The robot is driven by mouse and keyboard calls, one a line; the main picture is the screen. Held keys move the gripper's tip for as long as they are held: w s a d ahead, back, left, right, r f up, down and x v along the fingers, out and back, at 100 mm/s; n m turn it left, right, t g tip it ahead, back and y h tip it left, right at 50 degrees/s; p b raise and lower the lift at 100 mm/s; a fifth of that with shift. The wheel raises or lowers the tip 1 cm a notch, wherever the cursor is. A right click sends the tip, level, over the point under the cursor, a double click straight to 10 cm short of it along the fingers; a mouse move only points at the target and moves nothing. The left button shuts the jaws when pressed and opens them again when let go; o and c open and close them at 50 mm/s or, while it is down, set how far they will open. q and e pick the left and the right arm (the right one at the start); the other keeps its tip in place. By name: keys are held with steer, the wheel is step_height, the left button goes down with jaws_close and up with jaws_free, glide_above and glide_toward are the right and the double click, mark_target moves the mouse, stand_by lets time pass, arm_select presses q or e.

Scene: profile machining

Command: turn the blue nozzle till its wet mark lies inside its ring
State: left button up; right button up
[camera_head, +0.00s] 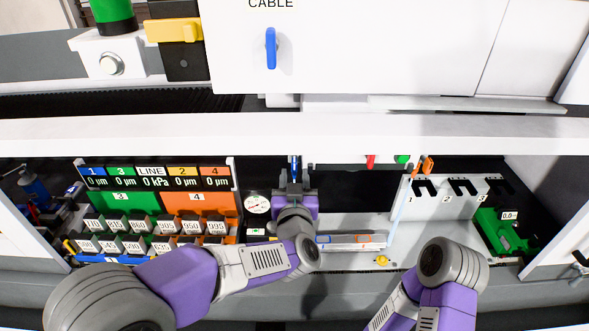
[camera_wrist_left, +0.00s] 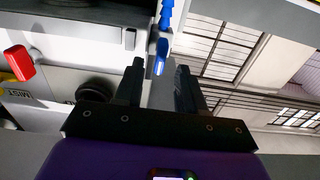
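The blue nozzle (camera_head: 294,167) shows as a thin blue upright piece behind the front opening, just beyond my left gripper (camera_head: 294,186). In the left wrist view the blue nozzle (camera_wrist_left: 160,58) lies by a pale bracket, in line with the gap between the two black fingers of my left gripper (camera_wrist_left: 160,68). The fingers are apart, with clear space on both sides of it. I cannot tell a wet mark or a ring on the nozzle. My right arm enters at the bottom right of the head view, with its gripper out of view.
A white beam (camera_head: 150,131) crosses above the opening. Left are a display panel (camera_head: 155,171) and rows of numbered blocks (camera_head: 140,232). A round gauge (camera_head: 257,204) sits beside my left gripper. Right are a slotted white rack (camera_head: 450,205) and a green fixture (camera_head: 505,234).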

mark_target(294, 171)
arm_select(q)
steer(key=shift+w, duration=1.25)
jaws_close()
